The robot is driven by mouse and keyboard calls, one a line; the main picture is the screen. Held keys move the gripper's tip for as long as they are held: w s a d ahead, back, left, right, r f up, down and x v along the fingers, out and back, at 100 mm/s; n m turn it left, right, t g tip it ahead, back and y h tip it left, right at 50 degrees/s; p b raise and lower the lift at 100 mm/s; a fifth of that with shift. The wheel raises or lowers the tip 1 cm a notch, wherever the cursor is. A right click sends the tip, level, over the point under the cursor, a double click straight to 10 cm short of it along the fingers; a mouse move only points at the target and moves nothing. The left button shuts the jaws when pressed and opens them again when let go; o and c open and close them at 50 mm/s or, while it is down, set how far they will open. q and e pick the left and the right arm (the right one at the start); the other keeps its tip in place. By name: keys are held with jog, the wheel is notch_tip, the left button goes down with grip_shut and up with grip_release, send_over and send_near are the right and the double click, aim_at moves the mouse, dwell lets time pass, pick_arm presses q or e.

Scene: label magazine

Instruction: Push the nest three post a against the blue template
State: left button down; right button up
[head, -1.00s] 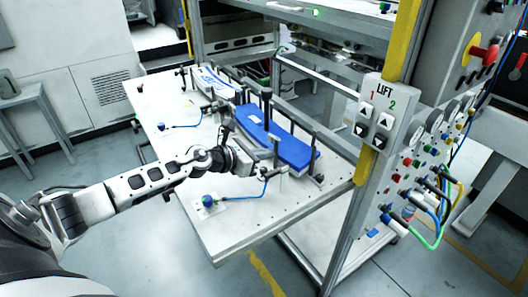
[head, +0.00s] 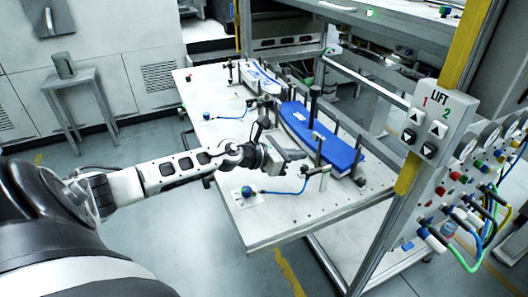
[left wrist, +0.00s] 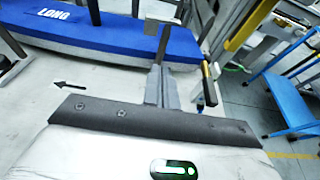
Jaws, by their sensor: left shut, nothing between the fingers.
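The blue template (head: 330,145) is a long curved block on the white table. It also shows in the left wrist view (left wrist: 115,38), with "LONG" on its top at left. My left gripper (head: 290,156) is shut and empty, beside the template's near side. Its fingers (left wrist: 163,88) show in the left wrist view, pointing towards the template. A slim upright post (head: 319,150) stands by the template's near edge, just right of the gripper. I cannot tell which post is nest three post a, nor whether the fingers touch a post. My right gripper is out of view.
A white-and-blue template (head: 262,78) lies farther back on the table (head: 270,222). Several posts line the templates. A blue knob (head: 246,191) with a cable sits near the front corner. The lift panel (head: 437,118) stands at right. The table's front left is mostly clear.

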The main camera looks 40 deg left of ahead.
pick_arm(q)
jog(key=b+v, duration=0.1)
jog(key=v, duration=0.9)
jog(key=shift+s, duration=0.25)
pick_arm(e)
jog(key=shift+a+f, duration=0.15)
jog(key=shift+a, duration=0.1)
